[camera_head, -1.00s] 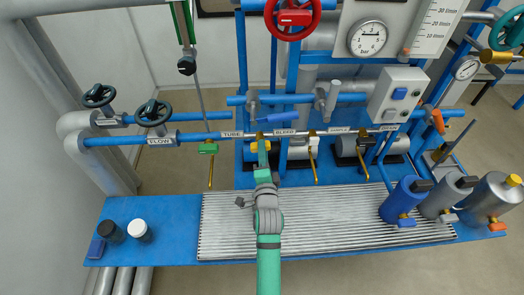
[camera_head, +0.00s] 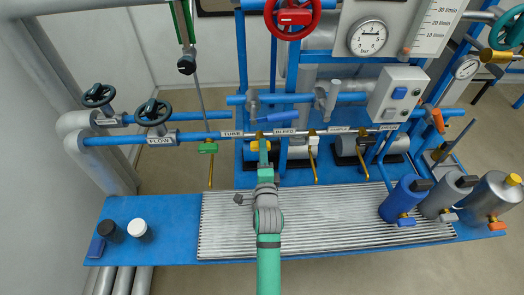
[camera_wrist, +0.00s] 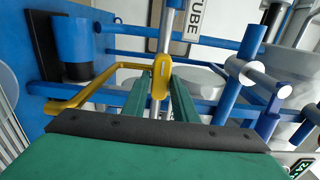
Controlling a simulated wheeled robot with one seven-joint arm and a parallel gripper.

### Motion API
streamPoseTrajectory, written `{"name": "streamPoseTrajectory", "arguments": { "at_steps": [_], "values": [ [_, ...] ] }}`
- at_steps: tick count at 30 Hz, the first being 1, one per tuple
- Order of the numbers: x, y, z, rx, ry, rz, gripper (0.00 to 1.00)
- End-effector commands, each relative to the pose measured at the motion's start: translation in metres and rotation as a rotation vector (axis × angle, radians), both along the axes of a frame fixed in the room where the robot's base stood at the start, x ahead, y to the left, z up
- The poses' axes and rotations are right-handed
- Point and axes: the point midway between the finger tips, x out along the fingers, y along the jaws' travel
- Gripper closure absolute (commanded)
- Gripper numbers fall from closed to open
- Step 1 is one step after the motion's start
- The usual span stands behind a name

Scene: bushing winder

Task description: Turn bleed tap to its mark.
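The label reading BLEED (camera_head: 285,132) sits on the pipe in the head view. A yellow tap (camera_head: 263,146) hangs just left of it, by my gripper (camera_head: 263,158). In the wrist view the tap's yellow hub (camera_wrist: 160,76) lies between the tips of my two green fingers (camera_wrist: 160,88). Its bent yellow handle (camera_wrist: 85,95) runs left, past the left finger. The fingers stand apart on either side of the hub; I cannot tell whether they touch it. No mark for the tap can be made out.
A green-bodied tap with a yellow lever (camera_head: 210,160) is to the left; more yellow levers (camera_head: 313,165) hang to the right. A ribbed grey tray (camera_head: 340,230) lies below my arm. A blue-handled valve (camera_head: 278,118) sits above. Blue frame bars (camera_wrist: 215,110) surround the fingers closely.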

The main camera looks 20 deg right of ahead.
Motion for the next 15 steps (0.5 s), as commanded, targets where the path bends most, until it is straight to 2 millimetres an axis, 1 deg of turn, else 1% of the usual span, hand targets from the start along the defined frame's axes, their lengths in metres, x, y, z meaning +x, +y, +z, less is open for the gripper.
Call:
{"name": "streamPoseTrajectory", "arguments": {
  "at_steps": [11, 15],
  "values": [
    [-0.001, 0.001, 0.000, -0.002, 0.001, 0.000, 0.61],
    [-0.011, 0.005, -0.001, -0.002, 0.001, 0.002, 0.61]
  ]
}}
